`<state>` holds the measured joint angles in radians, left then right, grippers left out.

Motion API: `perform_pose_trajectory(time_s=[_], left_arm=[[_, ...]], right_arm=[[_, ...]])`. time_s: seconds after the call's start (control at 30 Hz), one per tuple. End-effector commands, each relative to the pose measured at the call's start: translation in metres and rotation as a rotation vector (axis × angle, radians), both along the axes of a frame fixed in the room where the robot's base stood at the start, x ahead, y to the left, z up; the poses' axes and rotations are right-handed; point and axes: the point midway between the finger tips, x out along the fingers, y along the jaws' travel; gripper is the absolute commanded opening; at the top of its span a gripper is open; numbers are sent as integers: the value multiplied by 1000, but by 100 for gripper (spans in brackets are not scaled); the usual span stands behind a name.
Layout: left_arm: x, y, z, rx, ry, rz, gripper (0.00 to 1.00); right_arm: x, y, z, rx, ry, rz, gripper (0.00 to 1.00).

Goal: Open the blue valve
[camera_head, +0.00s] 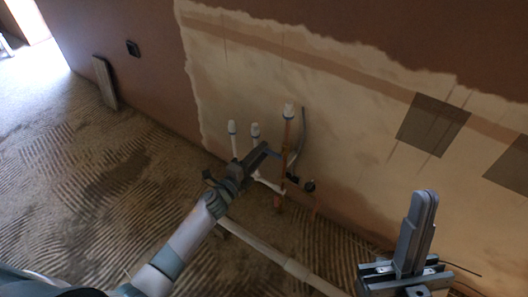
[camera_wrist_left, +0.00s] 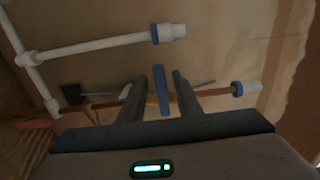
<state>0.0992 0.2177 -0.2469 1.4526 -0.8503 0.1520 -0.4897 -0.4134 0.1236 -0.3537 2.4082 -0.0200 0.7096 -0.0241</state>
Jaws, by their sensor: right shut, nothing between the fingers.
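The blue valve handle (camera_wrist_left: 161,90) shows in the left wrist view as a narrow upright bar on the copper pipe (camera_wrist_left: 215,91). My left gripper (camera_wrist_left: 159,96) is open, with one finger on each side of the handle; a gap shows on both sides. Whether the handle lies fully at fingertip depth is hard to tell. In the head view my left gripper (camera_head: 268,152) is beside the copper pipe (camera_head: 286,140), and the handle is mostly hidden by it. My right gripper (camera_head: 423,212) is shut and empty at the lower right, away from the pipes.
White capped pipes (camera_head: 233,138) with blue rings stand by the plastered wall (camera_head: 350,110). A white pipe (camera_head: 275,255) runs along the ridged floor (camera_head: 60,180). A grey board (camera_head: 104,82) leans on the wall at the left.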

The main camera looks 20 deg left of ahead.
Motion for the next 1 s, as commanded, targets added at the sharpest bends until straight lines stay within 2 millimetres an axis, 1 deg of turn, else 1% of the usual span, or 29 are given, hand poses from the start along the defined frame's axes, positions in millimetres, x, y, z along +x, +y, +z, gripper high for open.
perform_pose_trajectory(time_s=[0.13, 0.17, 0.2, 0.27, 0.3, 0.47, 0.57, 0.67, 0.9, 1.0], left_arm=[[0, 0, 0, 0, 0, 0, 31], [0, 0, 0, 0, 0, 0, 29], [0, 0, 0, 0, 0, 0, 19], [0, 0, 0, 0, 0, 0, 5], [0, 0, 0, 0, 0, 0, 0], [-1, 0, 1, 8, -3, 0, 0], [-1, -2, 5, 62, -23, -1, 0], [-2, -4, 12, 182, -67, -2, 0], [-6, -14, 34, 562, -205, -5, 0], [-6, -15, 37, 644, -234, -5, 0]], right_arm=[[1, 0, -1, -1, 2, 0, 0], [1, 1, -1, -1, 3, 1, 0], [1, 1, -2, -1, 4, 1, 0], [2, 1, -2, -1, 6, 2, 0], [2, 2, -3, -1, 7, 3, 0], [2, 3, -4, 2, 15, 5, 0], [2, 3, -2, 1, 14, 4, 0], [2, 3, 1, 0, 13, 5, 0], [1, 2, 10, -1, 11, 4, 0], [1, 2, 11, -1, 11, 4, 0]])
